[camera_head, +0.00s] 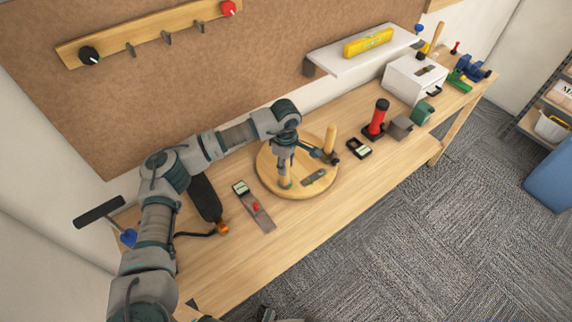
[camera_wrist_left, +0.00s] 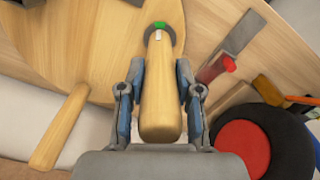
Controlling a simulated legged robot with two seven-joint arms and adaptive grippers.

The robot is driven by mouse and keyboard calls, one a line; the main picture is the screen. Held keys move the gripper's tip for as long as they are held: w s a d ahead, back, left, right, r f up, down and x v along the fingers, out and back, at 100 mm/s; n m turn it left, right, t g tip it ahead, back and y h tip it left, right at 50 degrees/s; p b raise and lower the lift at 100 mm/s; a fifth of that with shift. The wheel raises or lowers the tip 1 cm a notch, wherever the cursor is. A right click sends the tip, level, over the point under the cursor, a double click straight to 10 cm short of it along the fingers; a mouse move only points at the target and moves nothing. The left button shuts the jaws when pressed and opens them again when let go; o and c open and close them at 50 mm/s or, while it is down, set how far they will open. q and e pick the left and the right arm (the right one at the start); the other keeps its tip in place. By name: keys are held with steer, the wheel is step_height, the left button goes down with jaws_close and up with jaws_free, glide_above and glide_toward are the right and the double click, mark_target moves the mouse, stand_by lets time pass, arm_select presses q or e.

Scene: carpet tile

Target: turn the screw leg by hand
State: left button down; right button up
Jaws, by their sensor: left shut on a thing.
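A round wooden disc (camera_head: 309,187) lies flat on the bench with wooden legs standing up from it. My left gripper (camera_head: 284,158) reaches down over one leg (camera_head: 285,177), and is shut on it. In the left wrist view the fingers (camera_wrist_left: 160,100) lie on either side of this leg (camera_wrist_left: 159,85), whose far end meets a dark ring with a green mark (camera_wrist_left: 160,25) at the disc. A second leg (camera_head: 330,138) stands on the disc; a leg also shows at left in the wrist view (camera_wrist_left: 60,130).
A metal strip with a red part (camera_head: 256,208) lies left of the disc. A small dark tray (camera_head: 358,148), a red cylinder (camera_head: 376,119) and a white box (camera_head: 414,80) stand to the right. The front bench edge is mostly clear.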

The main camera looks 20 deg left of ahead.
arm_select(q)
steer(key=shift+w, duration=0.1)
steer(key=c, duration=0.8)
jaws_free()
steer(key=shift+a, duration=0.1)
steer(key=shift+r, duration=0.1)
step_height(320, 180, up, 12)
steer(key=shift+w+f, duration=0.1)
steer(key=shift+f, duration=0.1)
